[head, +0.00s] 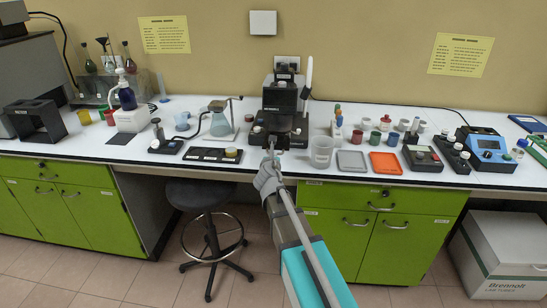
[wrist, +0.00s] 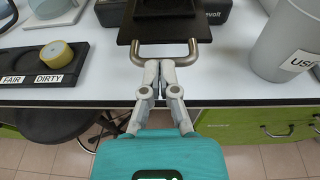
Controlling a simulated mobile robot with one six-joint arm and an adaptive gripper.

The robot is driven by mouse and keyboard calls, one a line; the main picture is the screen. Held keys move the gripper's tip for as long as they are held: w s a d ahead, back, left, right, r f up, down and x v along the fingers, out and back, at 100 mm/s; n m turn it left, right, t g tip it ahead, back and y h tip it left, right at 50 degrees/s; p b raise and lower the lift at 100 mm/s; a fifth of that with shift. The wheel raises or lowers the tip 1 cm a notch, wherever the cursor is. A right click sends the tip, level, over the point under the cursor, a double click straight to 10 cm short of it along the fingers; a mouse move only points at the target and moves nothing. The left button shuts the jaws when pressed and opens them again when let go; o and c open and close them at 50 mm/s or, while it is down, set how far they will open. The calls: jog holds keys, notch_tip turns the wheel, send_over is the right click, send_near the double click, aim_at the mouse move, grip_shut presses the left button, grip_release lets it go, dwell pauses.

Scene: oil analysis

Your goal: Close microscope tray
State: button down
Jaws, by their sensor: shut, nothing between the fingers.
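The black microscope (head: 281,97) stands at the back of the white bench, in the middle of the head view. Its dark tray (wrist: 133,30) sticks out towards me in the wrist view, with a bent metal handle (wrist: 201,52) at its front. My gripper (wrist: 160,66) is shut and empty, its fingertips at the near side of the handle bar. I cannot tell whether they touch the bar. In the head view my gripper (head: 270,158) is in front of the microscope and hides part of the tray and handle.
A black board (wrist: 45,62) marked FAIR and DIRTY, with a yellow-topped jar (wrist: 57,53), lies to the left. A stool (head: 204,194) stands below the bench.

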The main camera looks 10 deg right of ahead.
aim_at(278, 135)
jog(key=r+x, duration=0.1)
jog(key=x, duration=0.3)
jog(key=r+x, duration=0.1)
jog(key=x, duration=0.3)
jog(key=r+x, duration=0.1)
jog(key=x, duration=0.4)
jog(key=shift+w+d, duration=0.25)
jog(key=shift+d, duration=0.05)
jog(key=shift+w+d, duration=0.1)
jog(key=shift+w, duration=0.25)
jog(key=shift+r, duration=0.1)
jog(key=shift+w, duration=0.1)
jog(key=shift+r, duration=0.1)
jog(key=shift+s, duration=0.65)
jog(key=p+v, duration=0.3)
jog(key=v, duration=1)
jog(key=shift+s, duration=0.15)
